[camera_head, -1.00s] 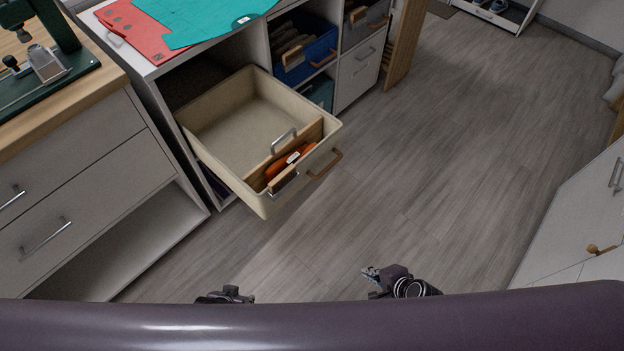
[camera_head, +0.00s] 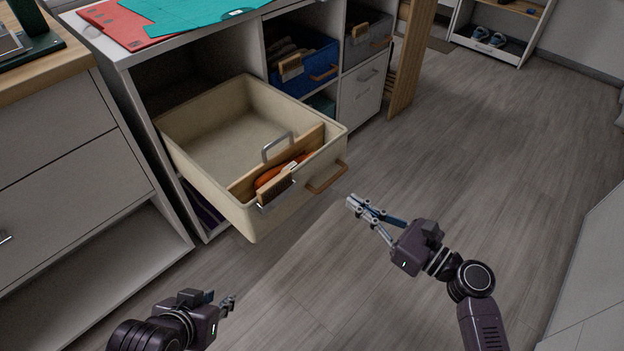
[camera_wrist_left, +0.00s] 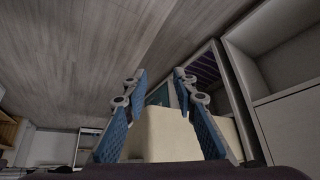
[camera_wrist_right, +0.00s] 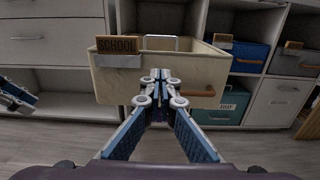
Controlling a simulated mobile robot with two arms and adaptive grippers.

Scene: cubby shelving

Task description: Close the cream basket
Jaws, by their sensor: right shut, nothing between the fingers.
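The cream basket (camera_head: 225,190) is pulled far out of its upper cubby in the head view. It has a wooden handle (camera_head: 326,178) on its front, and a wooden board and an orange item (camera_head: 282,172) lie inside near the front. In the right wrist view the basket front (camera_wrist_right: 140,84) faces me with a "SCHOOL" tag. My right gripper (camera_head: 352,203) is shut and empty, in front of the basket and apart from it. My left gripper (camera_head: 228,302) is low in front of the basket. Its fingers are apart and empty in the left wrist view (camera_wrist_left: 158,75), with the cream basket beyond.
A blue basket (camera_head: 303,72) and other bins sit in cubbies to the right. A drawer cabinet (camera_head: 60,175) stands at left. Teal and red folders (camera_head: 180,15) lie on top of the shelving. The floor (camera_head: 480,150) to the right is clear.

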